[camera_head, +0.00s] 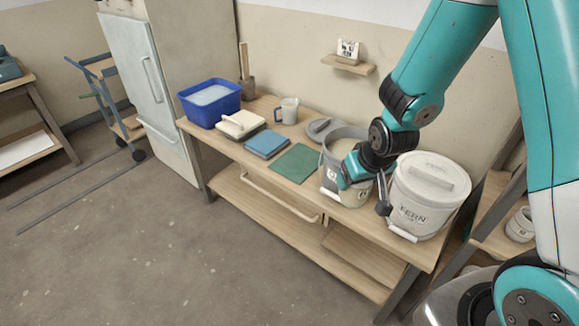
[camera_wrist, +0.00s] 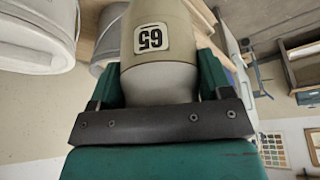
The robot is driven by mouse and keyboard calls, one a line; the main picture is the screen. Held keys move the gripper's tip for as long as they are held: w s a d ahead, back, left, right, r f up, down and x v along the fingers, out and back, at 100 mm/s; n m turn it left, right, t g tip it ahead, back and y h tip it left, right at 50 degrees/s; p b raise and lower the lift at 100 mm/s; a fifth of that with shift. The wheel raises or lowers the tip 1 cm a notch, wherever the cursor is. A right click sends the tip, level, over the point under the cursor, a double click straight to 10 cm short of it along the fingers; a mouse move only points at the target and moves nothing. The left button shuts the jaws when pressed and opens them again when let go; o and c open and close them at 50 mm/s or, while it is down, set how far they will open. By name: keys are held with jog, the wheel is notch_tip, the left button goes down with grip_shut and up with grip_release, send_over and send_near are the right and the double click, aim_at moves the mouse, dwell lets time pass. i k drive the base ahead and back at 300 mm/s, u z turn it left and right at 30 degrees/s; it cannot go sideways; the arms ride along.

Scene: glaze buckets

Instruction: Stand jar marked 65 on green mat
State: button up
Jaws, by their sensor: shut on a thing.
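The jar marked 65 (camera_wrist: 158,75) is beige with a black-framed white label, upside down in the wrist view. My gripper (camera_wrist: 155,88) is shut on it, one green finger on each side. In the head view my gripper (camera_head: 352,176) is at the front of the grey bucket, with the jar partly hidden by it and the arm. I cannot tell there whether the jar touches the bench. The green mat (camera_head: 294,163) lies flat and bare on the bench, left of the grey bucket and my gripper.
The grey bucket (camera_head: 342,143) and a lidded white FERN bucket (camera_head: 428,195) stand close by my gripper.

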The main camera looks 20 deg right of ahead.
aim_at(299, 161)
jog(key=u, duration=0.6)
jog(key=i, duration=1.3)
jog(key=z, duration=0.7)
